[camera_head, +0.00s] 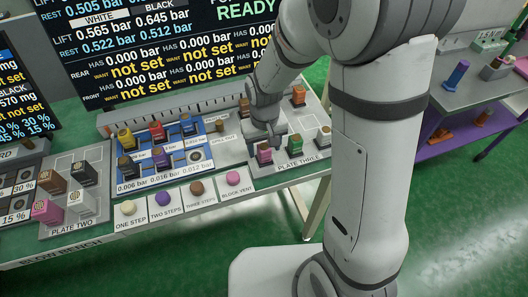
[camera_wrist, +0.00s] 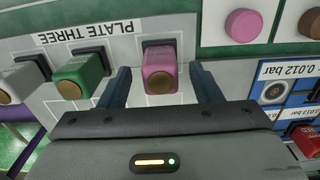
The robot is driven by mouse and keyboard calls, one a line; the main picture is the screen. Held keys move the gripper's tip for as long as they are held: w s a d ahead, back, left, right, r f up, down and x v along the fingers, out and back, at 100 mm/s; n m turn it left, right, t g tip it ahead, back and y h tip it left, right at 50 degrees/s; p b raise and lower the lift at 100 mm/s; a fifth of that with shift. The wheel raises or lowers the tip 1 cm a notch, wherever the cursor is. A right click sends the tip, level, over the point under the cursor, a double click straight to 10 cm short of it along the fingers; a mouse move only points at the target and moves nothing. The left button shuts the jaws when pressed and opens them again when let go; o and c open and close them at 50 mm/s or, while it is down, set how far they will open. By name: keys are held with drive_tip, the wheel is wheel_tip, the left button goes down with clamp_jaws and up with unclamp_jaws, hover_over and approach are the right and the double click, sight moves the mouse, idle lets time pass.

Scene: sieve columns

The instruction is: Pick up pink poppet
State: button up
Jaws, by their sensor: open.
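The pink poppet (camera_head: 264,153) stands upright at the left front of plate three (camera_head: 290,168), with a brown-gold disc on its top. In the wrist view the pink poppet (camera_wrist: 160,68) lies between the two fingers of my gripper (camera_wrist: 162,88). The fingers are apart, with a gap on each side of the poppet. In the head view my gripper (camera_head: 262,130) is just above and behind the poppet, and its fingertips are hard to make out.
The blue valve tray (camera_head: 168,178) with several poppets is to the left. Round buttons, including a pink one (camera_head: 233,178), line the bench front.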

wheel_tip(320, 180, down, 2)
drive_tip(key=c, duration=1.1)
drive_tip(key=shift+r, duration=0.1)
drive_tip(key=shift+c, duration=0.2)
